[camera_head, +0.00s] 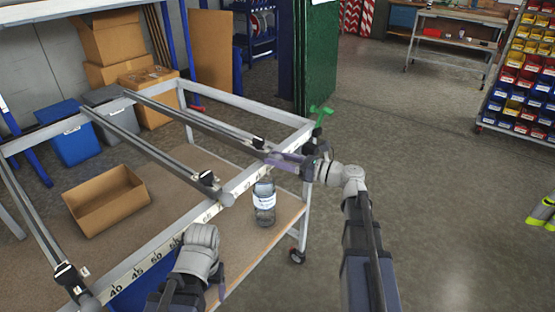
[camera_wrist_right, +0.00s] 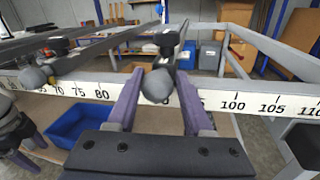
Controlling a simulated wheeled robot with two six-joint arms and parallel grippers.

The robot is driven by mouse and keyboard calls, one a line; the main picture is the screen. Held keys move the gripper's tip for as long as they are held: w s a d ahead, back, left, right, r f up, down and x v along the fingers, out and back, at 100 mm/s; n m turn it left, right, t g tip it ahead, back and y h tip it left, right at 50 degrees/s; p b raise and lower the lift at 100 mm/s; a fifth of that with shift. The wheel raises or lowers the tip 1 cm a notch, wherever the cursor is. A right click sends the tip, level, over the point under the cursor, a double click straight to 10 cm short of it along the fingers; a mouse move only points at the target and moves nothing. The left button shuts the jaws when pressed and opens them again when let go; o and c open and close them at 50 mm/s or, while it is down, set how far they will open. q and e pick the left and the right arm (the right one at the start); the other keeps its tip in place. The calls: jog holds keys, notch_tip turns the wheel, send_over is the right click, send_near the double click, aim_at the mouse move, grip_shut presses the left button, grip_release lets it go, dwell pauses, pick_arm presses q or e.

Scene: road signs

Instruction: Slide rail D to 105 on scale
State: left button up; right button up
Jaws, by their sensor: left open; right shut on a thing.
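The gripped rail (camera_head: 190,123) is a long grey bar across the frame, with a black clamp and a round grey knob (camera_wrist_right: 157,86) at its near end. Its letter is not legible. My right gripper (camera_head: 284,158) is shut on this knob, with purple fingers on either side in the right wrist view (camera_wrist_right: 158,92). The knob sits between 80 and 100 on the white scale (camera_wrist_right: 240,103), near 90; the marks beside it are partly hidden. The 105 mark (camera_wrist_right: 269,107) is clear to the right. My left gripper (camera_head: 221,286) is open, low in front of the frame; its fingers are mostly hidden.
Another rail (camera_head: 145,143) has its knob near 65 to 70, left of the gripped one. A third rail (camera_head: 35,222) ends near 40. The scale right of the gripped knob shows no other rail. A jar (camera_head: 264,203) and an open carton (camera_head: 107,202) stand on the shelf below.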

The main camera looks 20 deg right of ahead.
jog(key=shift+s, duration=0.1)
grip_shut()
jog(key=w+d, duration=0.6)
jog(key=d, duration=0.1)
jog(key=w+d, duration=0.3)
jog(key=d, duration=0.1)
jog(key=shift+d, duration=0.15)
jog(key=o, duration=1)
grip_release()
jog(key=shift+v, duration=3.9)
